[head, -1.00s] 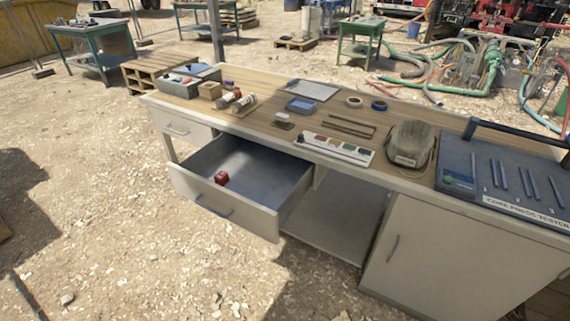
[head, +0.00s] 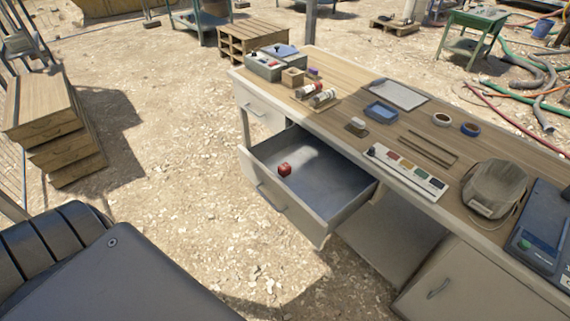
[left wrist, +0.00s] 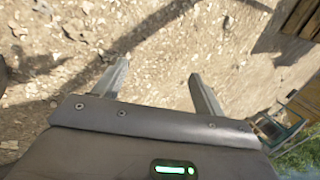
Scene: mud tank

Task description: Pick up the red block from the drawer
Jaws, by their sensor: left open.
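The drawer is pulled out from the wooden-topped workbench (head: 330,75). My left gripper (left wrist: 160,84) shows in the left wrist view with its two fingers apart, open and empty above gravelly ground. In the head view my left arm comes in at the lower left, well apart from the drawer, and its gripper is out of frame. My right gripper is not in view.
Bare ground lies before the open drawer.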

